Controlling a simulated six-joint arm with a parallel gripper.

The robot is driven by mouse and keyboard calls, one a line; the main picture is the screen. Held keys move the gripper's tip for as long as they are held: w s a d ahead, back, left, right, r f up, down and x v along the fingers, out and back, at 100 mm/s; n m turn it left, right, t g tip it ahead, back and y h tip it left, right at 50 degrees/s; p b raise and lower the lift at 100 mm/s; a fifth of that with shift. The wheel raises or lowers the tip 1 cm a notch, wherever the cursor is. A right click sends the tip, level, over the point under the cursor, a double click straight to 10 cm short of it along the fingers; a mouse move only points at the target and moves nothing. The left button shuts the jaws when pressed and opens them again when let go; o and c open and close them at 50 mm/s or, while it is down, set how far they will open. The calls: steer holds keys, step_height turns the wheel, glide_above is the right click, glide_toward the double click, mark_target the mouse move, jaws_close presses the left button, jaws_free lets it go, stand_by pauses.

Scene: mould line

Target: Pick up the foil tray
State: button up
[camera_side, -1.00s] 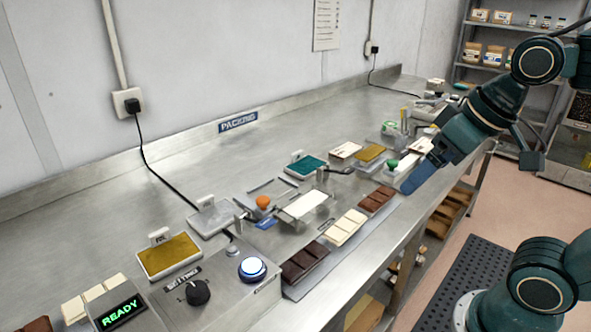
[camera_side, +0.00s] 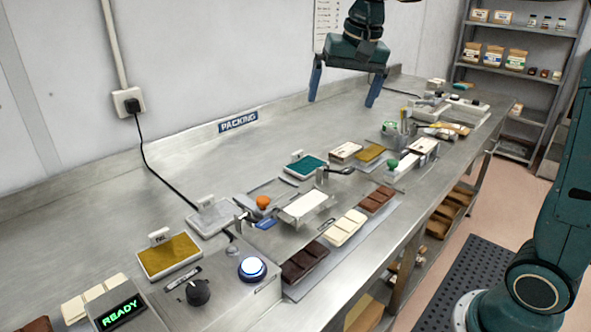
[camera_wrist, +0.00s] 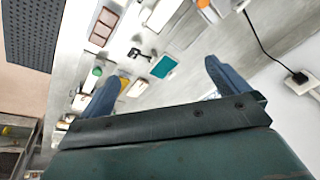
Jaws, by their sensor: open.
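A shallow tray of gold foil sheets (camera_side: 170,256) with a small upright tag lies flat on the bench at the lower left of the side view, behind the control box. The tag is too small to read surely. I take this for the foil tray; I cannot make it out in the wrist view. My gripper (camera_side: 342,102) hangs high over the back of the bench, fingers spread and pointing down, nothing between them. It is well to the right of the gold tray and far above it. Its two blue fingers also show in the wrist view (camera_wrist: 166,72).
A grey tagged tray (camera_side: 208,218), a press with an orange knob (camera_side: 263,202) and a teal tray (camera_side: 306,167) line the bench. Chocolate bars (camera_side: 344,228) lie along the front. The control box (camera_side: 212,287) stands at lower left. The rear left bench is clear, apart from a cable.

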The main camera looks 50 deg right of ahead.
steer(key=w+d+f+m, duration=0.2)
steer(key=w+d+m, duration=0.1)
steer(key=w, duration=0.5)
steer(key=m+g, duration=0.3)
steer(key=m, duration=0.4)
glide_above(306, 165)
step_height(306, 165, down, 18)
steer(key=f, duration=0.1)
steer(key=shift+r, duration=0.25)
steer(key=shift+f, duration=0.1)
steer(key=shift+f, duration=1.15)
steer(key=shift+f, duration=2.5)
